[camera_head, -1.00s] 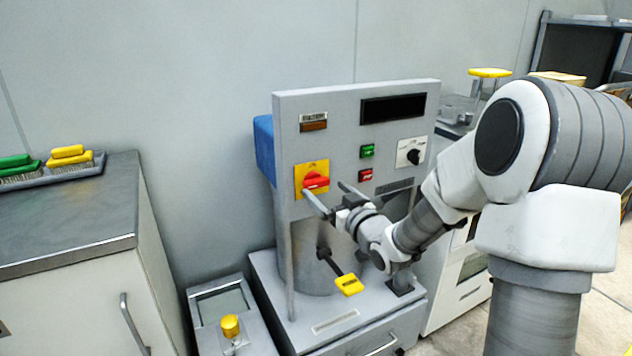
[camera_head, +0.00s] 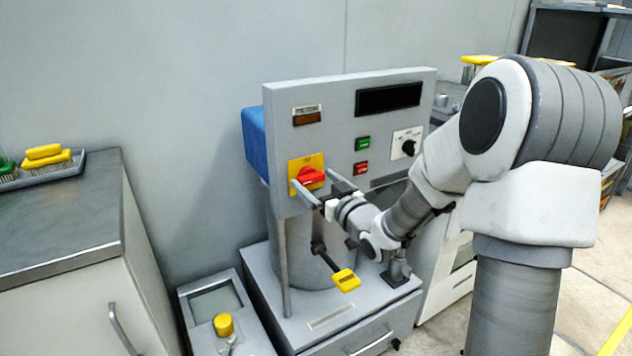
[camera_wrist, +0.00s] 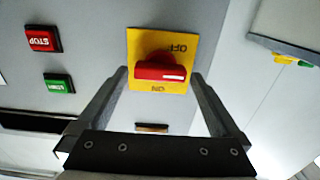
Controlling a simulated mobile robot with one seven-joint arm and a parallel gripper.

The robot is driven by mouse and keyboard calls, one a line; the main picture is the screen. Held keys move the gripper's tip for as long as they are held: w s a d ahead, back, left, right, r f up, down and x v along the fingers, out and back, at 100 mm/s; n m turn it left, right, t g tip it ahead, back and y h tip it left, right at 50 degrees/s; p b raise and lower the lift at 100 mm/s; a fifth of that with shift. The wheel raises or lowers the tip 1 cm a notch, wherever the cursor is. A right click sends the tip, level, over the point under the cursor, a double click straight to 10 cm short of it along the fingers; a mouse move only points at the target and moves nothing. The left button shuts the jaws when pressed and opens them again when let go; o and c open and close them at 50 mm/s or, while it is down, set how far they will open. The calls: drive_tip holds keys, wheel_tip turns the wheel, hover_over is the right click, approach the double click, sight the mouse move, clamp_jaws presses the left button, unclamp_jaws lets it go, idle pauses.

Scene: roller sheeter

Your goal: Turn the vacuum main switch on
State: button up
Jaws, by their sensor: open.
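The vacuum main switch is a red rotary handle (camera_head: 311,178) on a yellow plate (camera_head: 295,164) at the left of the grey front panel. In the wrist view the red handle (camera_wrist: 160,71) lies horizontal, with a white mark at its right end. The plate's upside-down lettering reads OFF above the handle and ON below. My gripper (camera_head: 315,181) is open and points at the switch, also in the wrist view (camera_wrist: 160,76). One finger is on each side of the handle, near its ends. I cannot tell whether they touch it.
The panel also carries a green button (camera_head: 362,143), a red button (camera_head: 361,168) and a black knob (camera_head: 407,147). A yellow-ended lever (camera_head: 346,280) sticks out below. A grey cabinet (camera_head: 60,215) with brushes stands at left.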

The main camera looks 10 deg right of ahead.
drive_tip(key=c, duration=1.2)
drive_tip(key=shift+m, duration=0.3)
drive_tip(key=m+p, duration=0.2)
drive_tip(key=m, duration=0.1)
drive_tip(key=shift+r, duration=0.15)
drive_tip(key=m+p, duration=0.3)
drive_tip(key=m, duration=0.2)
drive_tip(key=shift+d+m+p, duration=0.15)
drive_tip(key=shift+m+p, duration=0.25)
drive_tip(key=m+p, duration=0.3)
drive_tip(key=m, duration=0.1)
drive_tip(key=shift+m, duration=0.3)
drive_tip(key=shift+w+f+m+p, duration=0.15)
drive_tip(key=shift+m+p, duration=0.4)
drive_tip(key=shift+m, duration=0.4)
drive_tip(key=shift+s+f+m+p, duration=0.1)
drive_tip(key=shift+m+p, duration=0.45)
drive_tip(key=shift+m, duration=0.4)
